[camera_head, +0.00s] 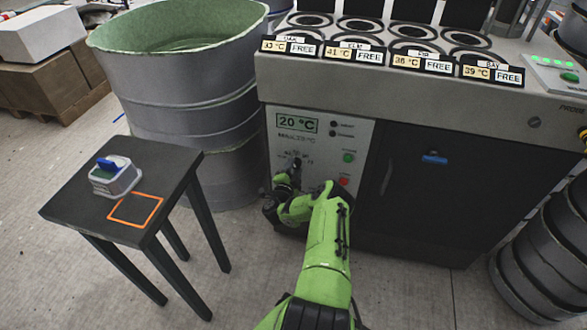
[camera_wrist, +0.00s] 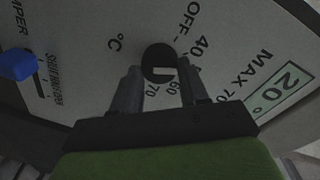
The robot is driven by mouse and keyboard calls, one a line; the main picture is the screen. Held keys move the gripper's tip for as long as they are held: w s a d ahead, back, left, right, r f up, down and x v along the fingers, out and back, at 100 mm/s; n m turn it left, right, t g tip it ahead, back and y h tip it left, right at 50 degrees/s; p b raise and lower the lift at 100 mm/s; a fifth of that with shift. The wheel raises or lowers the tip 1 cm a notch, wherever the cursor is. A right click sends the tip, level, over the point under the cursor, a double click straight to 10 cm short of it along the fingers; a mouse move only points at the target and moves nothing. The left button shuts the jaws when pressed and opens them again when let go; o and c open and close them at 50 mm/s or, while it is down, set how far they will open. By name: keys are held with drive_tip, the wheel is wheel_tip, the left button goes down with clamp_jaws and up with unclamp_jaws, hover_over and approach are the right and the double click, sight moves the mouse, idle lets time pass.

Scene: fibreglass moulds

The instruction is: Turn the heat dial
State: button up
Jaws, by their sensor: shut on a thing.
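The heat dial (camera_wrist: 157,58) is a round black knob with a pale mark, on a light panel printed with OFF, 40, 60, 70 and °C. In the wrist view its pale mark lies on the side toward the 60 and 70. My gripper (camera_wrist: 158,74) is shut on the dial, one finger on each side. In the head view my gripper (camera_head: 290,175) is at the front of the control panel (camera_head: 335,140) and mostly hides the dial. The green display (camera_head: 297,124) reads 20 °C.
A blue knob (camera_wrist: 16,61) on a slot is at the left in the wrist view. Green (camera_head: 348,157) and red (camera_head: 344,181) buttons are right of my gripper. A dark table (camera_head: 170,165) bears a grey device (camera_head: 115,178). A large drum (camera_head: 185,90) stands behind it.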

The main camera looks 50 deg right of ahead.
drive_tip(key=shift+s+f+m+t, duration=0.1)
drive_tip(key=shift+m+t, duration=0.2)
drive_tip(key=shift+m, duration=1.5)
drive_tip(key=o, duration=1.1)
drive_tip(key=shift+c, duration=0.2)
drive_tip(key=p+v, duration=0.6)
drive_tip(key=v, duration=0.9)
drive_tip(key=shift+a+r, duration=0.3)
drive_tip(key=shift+a, duration=0.1)
drive_tip(key=shift+s, duration=0.1)
